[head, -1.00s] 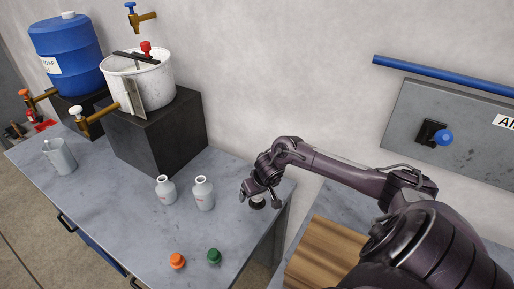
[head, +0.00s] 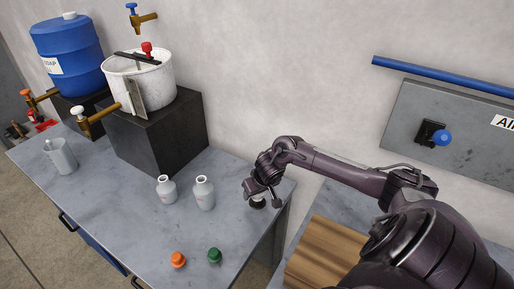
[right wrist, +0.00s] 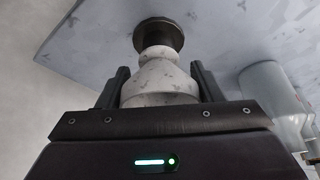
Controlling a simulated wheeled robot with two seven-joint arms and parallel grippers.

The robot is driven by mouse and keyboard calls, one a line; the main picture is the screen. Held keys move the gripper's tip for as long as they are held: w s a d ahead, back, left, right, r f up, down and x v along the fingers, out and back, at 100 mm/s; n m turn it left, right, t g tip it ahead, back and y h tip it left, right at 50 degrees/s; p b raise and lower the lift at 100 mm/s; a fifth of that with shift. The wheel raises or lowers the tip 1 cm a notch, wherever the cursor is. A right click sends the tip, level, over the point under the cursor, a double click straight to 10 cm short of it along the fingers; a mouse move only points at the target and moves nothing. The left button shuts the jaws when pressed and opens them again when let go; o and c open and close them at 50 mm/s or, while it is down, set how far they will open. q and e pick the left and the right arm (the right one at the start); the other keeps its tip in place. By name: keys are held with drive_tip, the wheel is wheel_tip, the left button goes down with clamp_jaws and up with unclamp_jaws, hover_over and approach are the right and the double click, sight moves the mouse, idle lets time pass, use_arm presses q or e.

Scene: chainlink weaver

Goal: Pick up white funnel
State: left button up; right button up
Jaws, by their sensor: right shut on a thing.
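The white funnel (right wrist: 160,76) is pale and speckled, and fills the space between the fingers in the right wrist view. Its narrow end meets a round dark piece (right wrist: 158,36) that rests on the bench. My right gripper (right wrist: 159,84) is shut on the funnel, with one dark finger on each side. In the head view my right gripper (head: 263,195) is low at the bench's right end, and the dark piece (head: 257,204) shows beneath it. The funnel is mostly hidden there by the gripper. My left gripper is not in view.
Two white bottles (head: 204,193) stand left of the gripper on the grey bench (head: 130,215). Orange (head: 178,260) and green (head: 214,256) caps lie near the front edge. A black block (head: 155,135) carries a white pot. A wooden board (head: 325,250) lies right of a gap.

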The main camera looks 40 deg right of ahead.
wheel_tip(320, 180, up, 9)
drive_tip(key=p, duration=1)
wheel_tip(320, 180, up, 11)
drive_tip(key=shift+b, duration=0.4)
drive_tip(key=shift+f, duration=0.1)
